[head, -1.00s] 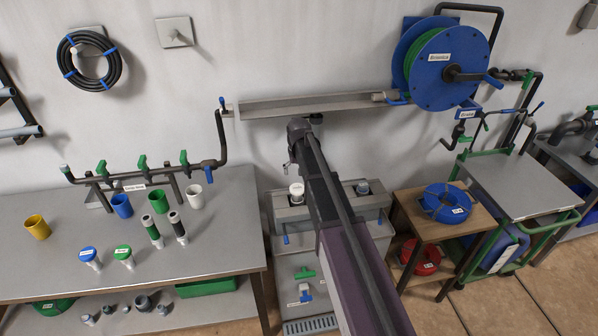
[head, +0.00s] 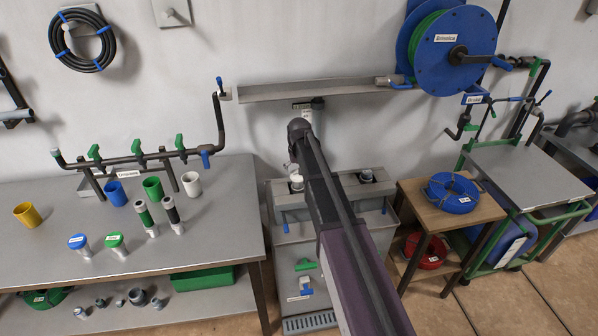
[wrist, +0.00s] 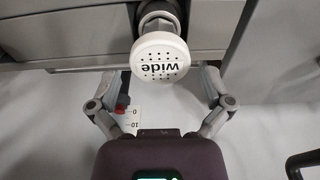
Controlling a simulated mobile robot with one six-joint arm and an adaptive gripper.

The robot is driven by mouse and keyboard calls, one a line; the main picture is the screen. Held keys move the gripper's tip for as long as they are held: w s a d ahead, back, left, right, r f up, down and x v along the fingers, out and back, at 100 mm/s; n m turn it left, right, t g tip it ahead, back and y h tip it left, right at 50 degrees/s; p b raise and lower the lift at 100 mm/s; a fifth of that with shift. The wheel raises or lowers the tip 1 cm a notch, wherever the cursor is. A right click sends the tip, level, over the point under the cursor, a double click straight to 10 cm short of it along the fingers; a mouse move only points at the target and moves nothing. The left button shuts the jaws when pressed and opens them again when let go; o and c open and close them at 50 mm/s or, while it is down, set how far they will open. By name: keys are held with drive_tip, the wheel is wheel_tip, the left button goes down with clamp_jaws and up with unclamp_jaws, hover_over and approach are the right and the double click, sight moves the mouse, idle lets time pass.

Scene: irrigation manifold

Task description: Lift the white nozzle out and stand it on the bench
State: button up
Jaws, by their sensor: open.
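The white nozzle (wrist: 160,57) has a round, holed face printed "wide", upside down in the wrist view, on a grey stem behind it. In the head view the white nozzle (head: 297,182) sits upright in the top of a grey cabinet (head: 336,232), partly hidden by my arm. My gripper (wrist: 157,78) is open and empty; its two fingers are spread on either side of the nozzle's lower edge, apart from it. In the head view the fingers are mostly hidden by my arm. The grey bench (head: 190,236) stands at the left.
Several cups, a blue-capped piece (head: 78,243), a green-capped piece (head: 115,242) and two dark nozzles crowd the bench's middle. Its front right is bare. A pipe manifold (head: 140,160) runs along its back. A second socket (head: 367,177) is right of my arm. A shelf (head: 310,92) is above.

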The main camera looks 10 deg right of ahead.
sight(298, 176)
drive_tip(key=shift+w+f+b, duration=0.2)
drive_tip(key=shift+f+b, duration=1)
drive_tip(key=shift+f, duration=0.3)
drive_tip(key=c, duration=1.1)
drive_tip(key=shift+r+p, duration=3.05)
drive_tip(key=shift+r+p, duration=1.45)
drive_tip(key=shift+r, duration=0.05)
